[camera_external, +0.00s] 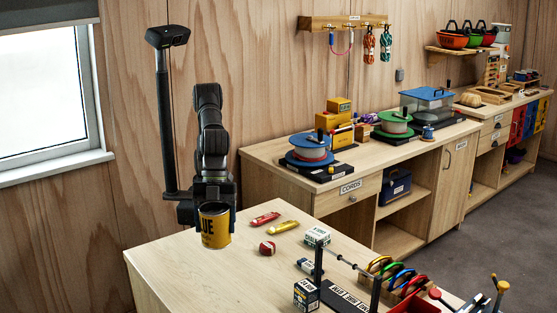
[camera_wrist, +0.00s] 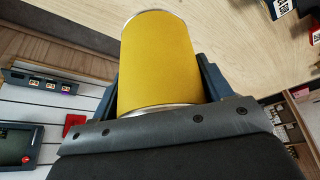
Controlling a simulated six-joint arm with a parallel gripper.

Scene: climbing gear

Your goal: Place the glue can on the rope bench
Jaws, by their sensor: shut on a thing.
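The glue can (camera_external: 216,230) is a yellow cylinder with dark lettering and a metal rim. My gripper (camera_external: 214,205) is shut on it and holds it roughly upright over the left part of the near table (camera_external: 165,265). The gap beneath it is hard to judge. In the wrist view the can's yellow side (camera_wrist: 158,62) fills the space between the dark fingers of my gripper (camera_wrist: 160,85). The bench with a CORDS drawer label (camera_external: 262,153), apparently the rope bench, stands along the back wall, right of my gripper, with cord spools on it.
The CORDS bench carries a blue spool (camera_external: 309,143), a green spool (camera_external: 394,119), yellow boxes (camera_external: 339,119) and a blue-lidded bin (camera_external: 426,97). Its left end is clear. Tubes (camera_external: 265,219), small boxes (camera_external: 316,236) and a rack of coloured gear (camera_external: 383,270) occupy the near table.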

